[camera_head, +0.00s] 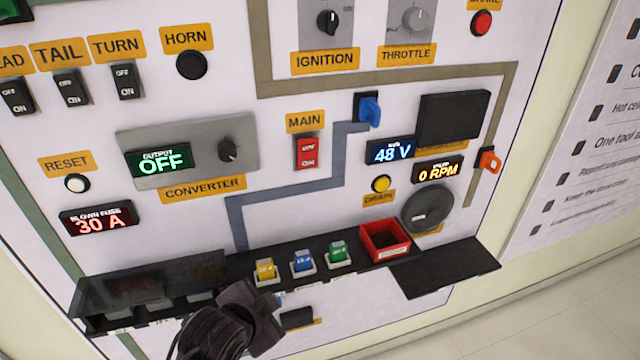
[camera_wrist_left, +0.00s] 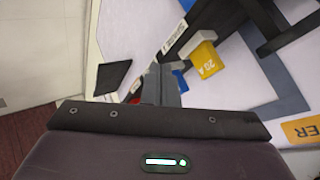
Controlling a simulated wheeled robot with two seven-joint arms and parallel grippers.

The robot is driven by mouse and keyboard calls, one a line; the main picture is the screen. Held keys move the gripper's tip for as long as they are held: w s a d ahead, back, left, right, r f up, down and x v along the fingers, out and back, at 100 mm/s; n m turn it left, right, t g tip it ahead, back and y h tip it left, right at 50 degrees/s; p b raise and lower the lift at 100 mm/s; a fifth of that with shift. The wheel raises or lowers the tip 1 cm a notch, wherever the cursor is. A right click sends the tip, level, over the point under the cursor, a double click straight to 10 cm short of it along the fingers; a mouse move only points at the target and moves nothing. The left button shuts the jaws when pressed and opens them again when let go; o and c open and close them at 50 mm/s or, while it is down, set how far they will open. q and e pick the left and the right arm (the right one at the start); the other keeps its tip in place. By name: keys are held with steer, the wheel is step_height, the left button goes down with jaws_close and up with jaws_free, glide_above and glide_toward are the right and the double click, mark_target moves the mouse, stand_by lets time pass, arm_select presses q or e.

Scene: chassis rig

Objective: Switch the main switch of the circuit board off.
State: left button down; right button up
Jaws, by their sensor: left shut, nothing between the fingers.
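The main switch (camera_head: 307,153) is a red rocker marked OFF at the top and ON at the bottom. It sits under the orange MAIN label (camera_head: 305,121) near the middle of the board (camera_head: 285,215). I cannot tell for sure which half is pressed in. My left gripper (camera_head: 268,303) is shut and empty, low in front of the board, below the fuse shelf and well below the switch. In the left wrist view its closed fingers (camera_wrist_left: 161,86) point toward the shelf area. The switch does not show there. My right gripper is not in view.
A dark shelf (camera_head: 365,273) juts out, holding a yellow fuse (camera_head: 265,271), a blue fuse (camera_head: 303,262), a green fuse (camera_head: 339,253) and a red box (camera_head: 385,241). The converter panel (camera_head: 190,150) lies left of the switch, a blue lever (camera_head: 369,111) to its upper right.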

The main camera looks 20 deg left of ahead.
arm_select(q)
steer(key=w+d+r+m+t+h, duration=0.1)
steer(key=r+m+t, duration=0.3)
steer(key=r, duration=0.5)
steer(key=w+d+r+m+t+h, duration=0.1)
steer(key=w+r+m+t, duration=0.3)
steer(key=r+m, duration=0.5)
steer(key=shift+w+r+m+t+h, duration=0.25)
steer(key=shift+w+m+t+h, duration=0.05)
steer(key=shift+t+h, duration=0.5)
steer(key=p, duration=0.5)
glide_toward(317, 146)
steer(key=w+d, duration=0.2)
steer(key=w, duration=0.3)
steer(key=shift+w+a+r+p, duration=0.3)
steer(key=shift+w+a+p, duration=0.05)
steer(key=shift+a, duration=0.1)
